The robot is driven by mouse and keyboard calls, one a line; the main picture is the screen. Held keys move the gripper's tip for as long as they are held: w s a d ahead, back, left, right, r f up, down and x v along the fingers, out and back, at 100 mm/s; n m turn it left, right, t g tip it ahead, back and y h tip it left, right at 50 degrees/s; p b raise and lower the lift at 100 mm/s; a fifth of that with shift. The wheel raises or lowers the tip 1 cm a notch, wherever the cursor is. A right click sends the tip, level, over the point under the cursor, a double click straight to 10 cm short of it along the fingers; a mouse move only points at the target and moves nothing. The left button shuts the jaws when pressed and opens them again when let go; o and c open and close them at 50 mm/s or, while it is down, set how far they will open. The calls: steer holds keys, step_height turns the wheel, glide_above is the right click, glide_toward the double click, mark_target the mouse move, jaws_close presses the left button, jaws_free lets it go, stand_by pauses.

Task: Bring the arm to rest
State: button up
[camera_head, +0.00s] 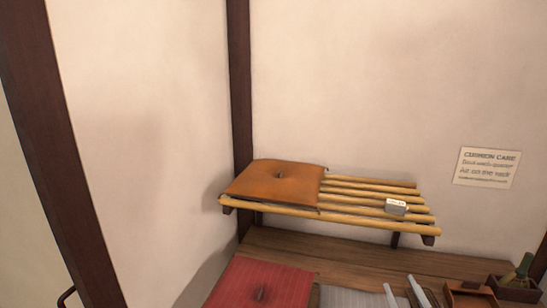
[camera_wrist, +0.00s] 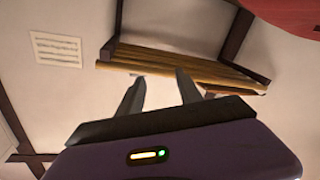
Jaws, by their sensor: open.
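My gripper (camera_wrist: 160,78) is open and empty in the wrist view, its two grey fingers apart and pointing toward a slatted bamboo shelf (camera_wrist: 190,66). That view appears upside down. In the head view, two pale grey tips at the bottom edge look like the fingers of my gripper (camera_head: 403,287); the rest of my arm is out of frame. The tips are below and in front of the bamboo shelf (camera_head: 350,221). I see nothing between the fingers.
An orange cushion (camera_head: 275,183) and a small pale tag (camera_head: 396,207) lie on the shelf. Below are a red cushion (camera_head: 262,285), a grey striped surface (camera_head: 350,297), a brown tray (camera_head: 470,295) and a dark box (camera_head: 515,291) holding a green bottle (camera_head: 522,266). A sign (camera_head: 486,168) hangs right.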

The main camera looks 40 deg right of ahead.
steer(key=s+a+n+t+y, duration=0.1)
steer(key=s+a+t+y, duration=0.2)
steer(key=a, duration=0.8)
steer(key=s+a+n+t+y, duration=0.1)
steer(key=s+a+y, duration=0.3)
steer(key=a, duration=0.7)
steer(key=s+a+f+g+y, duration=0.2)
steer(key=s+a+g+y, duration=0.1)
steer(key=s+a, duration=0.7)
steer(key=shift+s+a+f+n+y, duration=0.3)
steer(key=shift+s+y, duration=0.4)
steer(key=shift+s, duration=0.15)
